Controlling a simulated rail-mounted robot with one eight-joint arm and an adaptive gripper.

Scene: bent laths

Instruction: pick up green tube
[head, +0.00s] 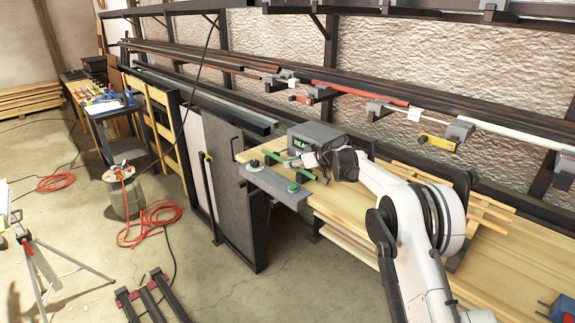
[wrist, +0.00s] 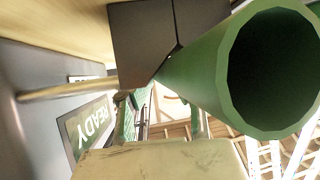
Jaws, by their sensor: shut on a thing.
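The green tube (head: 275,157) shows in the head view as a thin green rod by the edge of the wooden bench, partly covered by my gripper (head: 308,161). My gripper is shut on it. In the wrist view the green tube (wrist: 205,70) is large and close, with its dark hollow end facing the camera. Dark grey blocks (wrist: 145,42) lie against its upper left side there. I cannot tell whether the tube is clear of the bench.
A grey box (head: 318,135) with a READY label stands just behind my gripper; its label (wrist: 90,128) shows in the wrist view. A grey angle bracket (head: 268,182) with knobs runs along the bench front. Wall racks with long rods (head: 380,100) are behind. Open floor (head: 310,285) lies in front.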

